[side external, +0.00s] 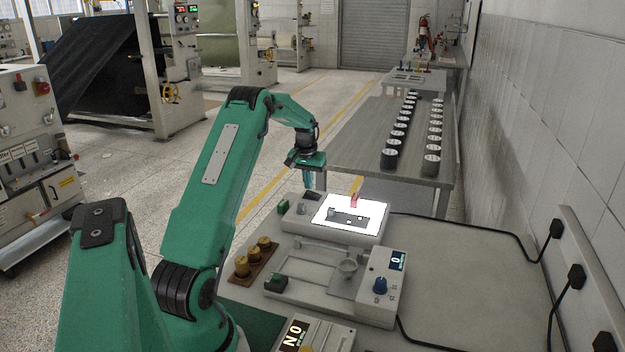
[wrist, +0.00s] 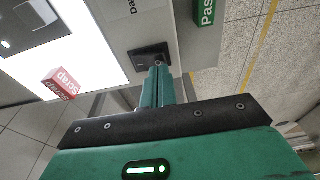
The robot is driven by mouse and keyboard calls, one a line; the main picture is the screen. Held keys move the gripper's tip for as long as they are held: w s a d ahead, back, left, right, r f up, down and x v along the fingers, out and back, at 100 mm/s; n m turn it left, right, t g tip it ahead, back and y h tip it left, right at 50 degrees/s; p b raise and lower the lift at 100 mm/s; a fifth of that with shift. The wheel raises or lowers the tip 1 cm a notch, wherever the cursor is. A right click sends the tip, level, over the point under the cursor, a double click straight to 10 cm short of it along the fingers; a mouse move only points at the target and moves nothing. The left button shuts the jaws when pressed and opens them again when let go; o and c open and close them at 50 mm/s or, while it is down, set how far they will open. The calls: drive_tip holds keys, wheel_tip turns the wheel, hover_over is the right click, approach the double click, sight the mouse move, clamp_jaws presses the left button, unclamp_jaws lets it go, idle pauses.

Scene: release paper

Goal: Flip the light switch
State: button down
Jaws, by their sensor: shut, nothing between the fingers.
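The light switch is a small black rocker (wrist: 150,54) on the pale light box beside its bright panel. It also shows as a dark patch (side external: 312,196) in the side view. The light box (side external: 295,222) has its white panel (side external: 372,210) brightly lit. My gripper (wrist: 157,70) is shut and empty, its green fingers close together. The fingertips overlap the lower edge of the switch in the wrist view; whether they touch it I cannot tell. In the side view my gripper (side external: 314,187) points down just above the switch.
A dark piece (side external: 349,217) lies on the panel. Open bench lies to the right.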

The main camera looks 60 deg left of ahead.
drive_tip(key=shift+f, duration=0.75)
idle(0.7)
drive_tip(key=shift+r, duration=3.55)
